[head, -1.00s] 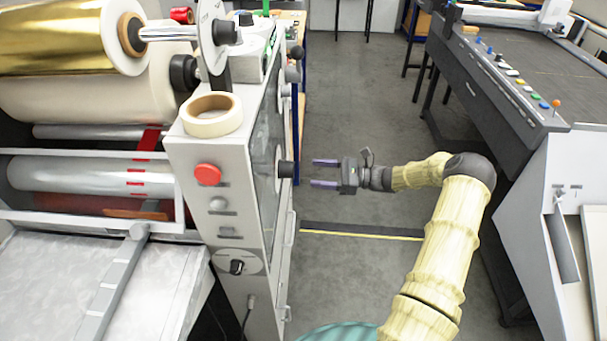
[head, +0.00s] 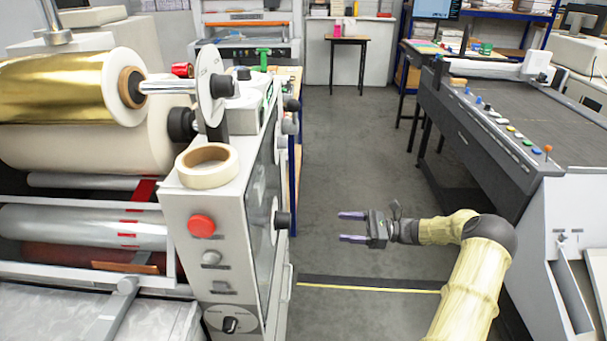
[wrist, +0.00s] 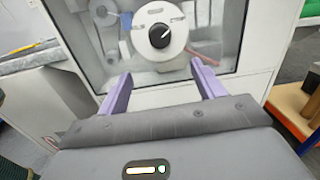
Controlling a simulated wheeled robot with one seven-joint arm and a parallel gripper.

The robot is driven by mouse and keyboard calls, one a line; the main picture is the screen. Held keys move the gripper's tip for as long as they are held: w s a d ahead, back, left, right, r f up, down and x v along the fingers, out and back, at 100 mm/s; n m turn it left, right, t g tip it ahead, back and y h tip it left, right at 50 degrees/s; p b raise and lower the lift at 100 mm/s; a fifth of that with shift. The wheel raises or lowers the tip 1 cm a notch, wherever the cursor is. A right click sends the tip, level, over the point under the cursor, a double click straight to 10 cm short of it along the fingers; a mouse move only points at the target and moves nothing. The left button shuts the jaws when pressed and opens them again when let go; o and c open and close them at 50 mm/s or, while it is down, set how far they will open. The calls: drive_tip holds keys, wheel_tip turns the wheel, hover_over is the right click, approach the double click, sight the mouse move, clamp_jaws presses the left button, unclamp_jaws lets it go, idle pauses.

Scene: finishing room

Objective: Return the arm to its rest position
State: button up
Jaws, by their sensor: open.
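My gripper (head: 352,227) is open and empty, with two purple fingers spread apart. In the head view it hangs over the floor gap to the right of the laminating machine, pointing left at it. My arm (head: 470,290), in a yellowish sleeve, bends in from the lower right. In the wrist view both fingers (wrist: 160,88) point at the machine's clear side window, with a black knob on a round white dial (wrist: 163,52) beyond and between them. No object is between the fingers.
The laminating machine (head: 222,262) stands left, with a side knob (head: 283,220) near my gripper and a tape roll (head: 207,166) on top. A dark-topped machine (head: 500,140) stands right. Grey floor (head: 335,150) is free between them, up to a small table (head: 348,40).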

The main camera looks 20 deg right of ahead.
drive_tip(key=s+a+n+g+h+p, duration=0.1)
drive_tip(key=s+a+n+g+h, duration=0.3)
drive_tip(key=a, duration=0.3)
drive_tip(key=s+a+n+g+h+p, duration=0.1)
drive_tip(key=s+a+n+g+h, duration=0.25)
drive_tip(key=a, duration=0.35)
drive_tip(key=s+a+r+n+t+h+p, duration=0.1)
drive_tip(key=s+r+n+t+h, duration=0.1)
drive_tip(key=s+r+n+h, duration=0.3)
drive_tip(key=s+a+r+n+t+h+p, duration=0.1)
drive_tip(key=s+r+n+h, duration=0.4)
drive_tip(key=s+n, duration=0.4)
drive_tip(key=shift+s+r+t, duration=0.35)
drive_tip(key=shift+s, duration=0.85)
